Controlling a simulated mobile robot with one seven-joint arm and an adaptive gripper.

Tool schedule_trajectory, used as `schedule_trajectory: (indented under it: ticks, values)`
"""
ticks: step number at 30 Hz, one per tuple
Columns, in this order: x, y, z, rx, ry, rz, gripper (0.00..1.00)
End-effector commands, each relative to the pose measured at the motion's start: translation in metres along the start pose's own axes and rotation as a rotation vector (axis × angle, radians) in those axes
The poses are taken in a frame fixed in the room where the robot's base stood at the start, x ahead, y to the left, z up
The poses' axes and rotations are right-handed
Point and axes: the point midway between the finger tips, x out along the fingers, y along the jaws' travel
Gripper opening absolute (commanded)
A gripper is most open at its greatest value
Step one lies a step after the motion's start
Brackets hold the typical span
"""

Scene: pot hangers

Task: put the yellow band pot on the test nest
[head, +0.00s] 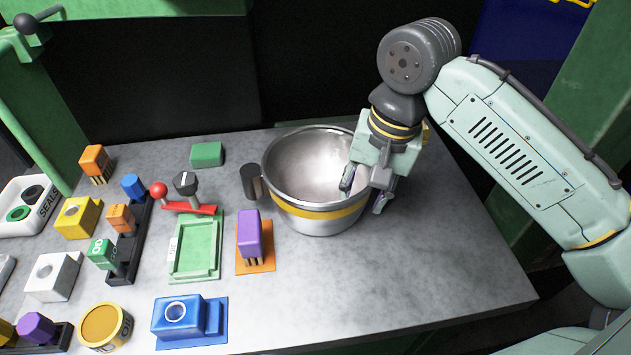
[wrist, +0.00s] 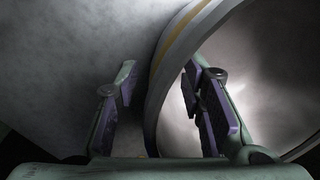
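The yellow band pot (head: 318,222) is a wide, shiny metal bowl with a yellow stripe, standing upright on the grey table. A dark cylinder (head: 251,182) at its left side looks like a handle. My gripper (head: 364,192) is at the pot's right rim, pointing down. In the wrist view, the pot's wall (wrist: 163,75) passes between the two open fingers, one inside and one outside, with gaps showing. A green framed fixture (head: 195,262) with a red lever lies left of the pot. It may be the test nest, but no readable label confirms it.
A purple block (head: 249,235) stands on an orange base between fixture and pot. A blue block fixture (head: 180,316) is at the front, and a green block (head: 207,154) at the back. Several coloured blocks crowd the left. The table (head: 430,270) is clear at front right.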

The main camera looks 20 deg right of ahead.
Motion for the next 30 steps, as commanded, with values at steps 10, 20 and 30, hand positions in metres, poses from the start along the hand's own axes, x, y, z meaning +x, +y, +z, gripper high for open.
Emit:
schedule_trajectory:
  ticks: [10,20,30]
  values:
    - [-0.0005,0.0,0.0,0.0,0.0,0.0,0.22]
    - [-0.0006,0.0,0.0,0.0,0.0,0.0,0.0]
    - [-0.0006,0.0,0.0002,-0.001,0.0,0.001,0.0]
